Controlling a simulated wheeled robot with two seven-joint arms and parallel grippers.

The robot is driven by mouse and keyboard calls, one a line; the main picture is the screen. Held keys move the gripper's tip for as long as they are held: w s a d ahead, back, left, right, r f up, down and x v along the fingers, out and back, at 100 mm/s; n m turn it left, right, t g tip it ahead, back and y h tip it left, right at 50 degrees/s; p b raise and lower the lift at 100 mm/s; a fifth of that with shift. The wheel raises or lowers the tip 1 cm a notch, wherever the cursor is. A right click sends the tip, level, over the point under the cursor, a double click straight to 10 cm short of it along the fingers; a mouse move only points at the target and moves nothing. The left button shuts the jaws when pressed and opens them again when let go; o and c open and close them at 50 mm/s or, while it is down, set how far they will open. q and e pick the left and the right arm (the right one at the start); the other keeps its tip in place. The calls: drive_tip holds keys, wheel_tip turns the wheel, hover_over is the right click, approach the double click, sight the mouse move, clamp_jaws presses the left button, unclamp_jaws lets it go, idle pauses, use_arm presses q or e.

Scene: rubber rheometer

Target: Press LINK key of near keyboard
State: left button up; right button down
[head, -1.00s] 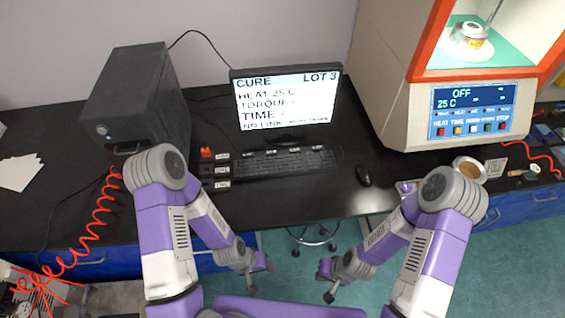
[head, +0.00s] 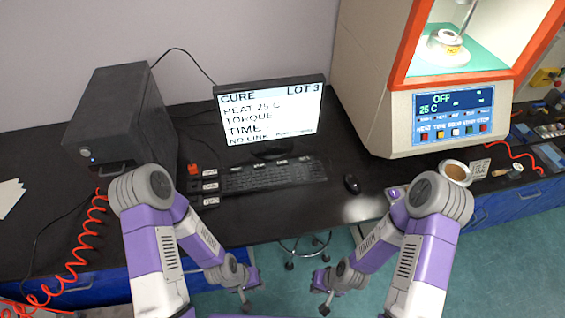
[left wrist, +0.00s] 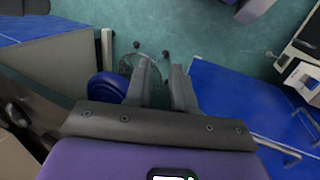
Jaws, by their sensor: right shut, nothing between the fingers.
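The black keyboard (head: 270,177) lies on the dark bench in front of the monitor (head: 268,115). Small white labels run along its far edge, and several labelled black blocks (head: 210,187) stand at its left end. The lettering is too small for me to tell which key is LINK. The screen reads "CURE", "LOT 3", "HEAT 25 C" and "NO LINK". My left gripper (head: 250,289) hangs in front of the bench, below its top, apart from the keyboard. In the left wrist view its fingers (left wrist: 163,75) are parted and empty. My right gripper (head: 322,290) hangs beside it, shut and empty.
A black computer case (head: 115,125) stands left with a red coiled cable (head: 75,250). A mouse (head: 351,183) lies right of the keyboard. The rheometer (head: 420,110) stands at the right, reading OFF. The bench front edge lies between my grippers and the keyboard.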

use_arm(q)
clamp_jaws()
idle(1.4)
